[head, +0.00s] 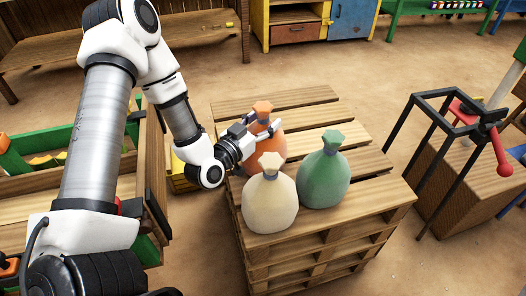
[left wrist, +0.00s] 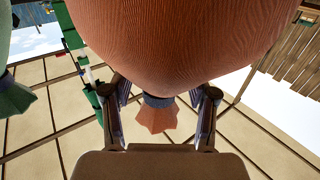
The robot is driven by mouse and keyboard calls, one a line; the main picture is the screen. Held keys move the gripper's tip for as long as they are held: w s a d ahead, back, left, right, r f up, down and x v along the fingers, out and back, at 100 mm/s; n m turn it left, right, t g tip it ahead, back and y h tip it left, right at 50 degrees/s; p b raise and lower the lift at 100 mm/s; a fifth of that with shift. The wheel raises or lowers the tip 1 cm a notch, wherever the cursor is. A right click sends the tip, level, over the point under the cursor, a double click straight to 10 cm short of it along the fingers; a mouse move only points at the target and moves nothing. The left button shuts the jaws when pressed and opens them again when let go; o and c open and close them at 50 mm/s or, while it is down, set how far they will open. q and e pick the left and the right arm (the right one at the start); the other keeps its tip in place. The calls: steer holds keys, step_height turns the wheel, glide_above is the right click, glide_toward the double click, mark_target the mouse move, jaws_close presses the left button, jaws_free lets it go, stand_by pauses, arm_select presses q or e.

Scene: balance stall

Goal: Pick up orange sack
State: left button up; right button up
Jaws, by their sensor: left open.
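The orange sack (head: 270,150) stands on the wooden pallet stack (head: 330,237), behind a cream sack (head: 269,203) and a green sack (head: 324,176). My left gripper (head: 262,130) is open at the orange sack's upper part, its fingers on either side of the neck. In the left wrist view the orange sack (left wrist: 185,45) fills the top. Its tied neck and orange top hang between the two open fingers (left wrist: 159,112). I cannot tell whether the fingers touch it. The green sack (left wrist: 12,95) shows at the left edge there. My right gripper is not in view.
The cream and green sacks stand close in front of and beside the orange sack. A wooden stall with green parts (head: 60,165) is at left. A black metal frame with a red handle (head: 490,125) stands at right. The pallet's back slats are clear.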

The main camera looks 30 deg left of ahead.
arm_select(q)
jaws_close()
steer(key=shift+r, duration=0.1)
steer(key=shift+r, duration=0.1)
